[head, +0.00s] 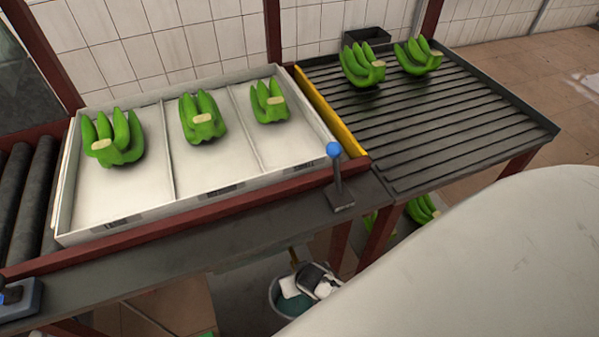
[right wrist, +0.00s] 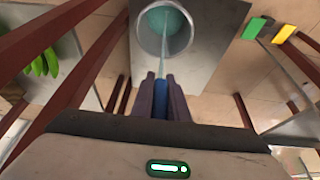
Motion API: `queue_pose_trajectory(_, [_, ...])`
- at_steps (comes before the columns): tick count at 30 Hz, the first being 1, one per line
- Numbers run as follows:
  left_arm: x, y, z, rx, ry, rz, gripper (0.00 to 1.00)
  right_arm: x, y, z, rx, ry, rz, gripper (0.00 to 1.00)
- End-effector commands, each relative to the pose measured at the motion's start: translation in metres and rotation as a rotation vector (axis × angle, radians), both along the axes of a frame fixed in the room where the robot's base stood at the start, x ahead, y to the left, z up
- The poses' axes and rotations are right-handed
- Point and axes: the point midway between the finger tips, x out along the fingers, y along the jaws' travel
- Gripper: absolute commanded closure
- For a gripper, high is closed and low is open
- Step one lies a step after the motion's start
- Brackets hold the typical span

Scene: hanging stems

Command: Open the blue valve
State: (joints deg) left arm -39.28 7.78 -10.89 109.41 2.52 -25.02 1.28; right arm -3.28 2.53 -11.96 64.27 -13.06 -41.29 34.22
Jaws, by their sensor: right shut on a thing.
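My right gripper (right wrist: 163,80) is shut on a narrow blue part (right wrist: 161,96), which looks like the blue valve's handle, in the right wrist view. The jaws hide most of it. A pale strand like running water (right wrist: 186,34) reaches from near the jaws to a round bucket (right wrist: 140,40) with teal water in it. In the head view the bucket (head: 277,303) stands under the bench, partly covered by a white and dark shape that seems to be my right gripper. The valve cannot be made out there. My left gripper is not in view.
A white divided tray (head: 68,190) holds green banana bunches (head: 203,118) on the bench. A blue-knobbed lever (head: 335,160) stands at its front right corner. A ribbed dark table (head: 440,120) is at the right. Red posts (right wrist: 82,67) stand beside the bucket.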

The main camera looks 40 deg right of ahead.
Motion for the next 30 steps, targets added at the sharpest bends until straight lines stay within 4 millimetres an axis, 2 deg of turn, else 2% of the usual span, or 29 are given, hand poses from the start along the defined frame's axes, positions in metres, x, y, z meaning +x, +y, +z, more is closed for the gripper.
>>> queue_pose_trajectory(3, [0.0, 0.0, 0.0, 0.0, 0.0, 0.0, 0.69, 0.002, 0.0, 0.001, 0.0, -0.005, 0.003, 1.0])
queue_pose_trajectory(4, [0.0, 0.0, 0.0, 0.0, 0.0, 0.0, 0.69, 0.002, 0.0, 0.001, 0.0, -0.005, 0.004, 0.83])
queue_pose_trajectory(7, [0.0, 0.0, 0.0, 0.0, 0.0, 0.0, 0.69, 0.002, 0.0, 0.001, 0.0, -0.005, 0.004, 0.67])
queue_pose_trajectory(20, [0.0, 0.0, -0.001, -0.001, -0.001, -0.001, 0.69, -0.002, 0.001, 0.005, 0.0, -0.002, 0.002, 0.67])
queue_pose_trajectory(26, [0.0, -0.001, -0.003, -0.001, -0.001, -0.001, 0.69, -0.01, 0.003, 0.025, 0.0, -0.004, 0.002, 0.67])
queue_pose_trajectory(30, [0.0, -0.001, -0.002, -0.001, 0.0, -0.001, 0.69, -0.019, 0.005, 0.048, 0.0, -0.004, 0.002, 0.67])
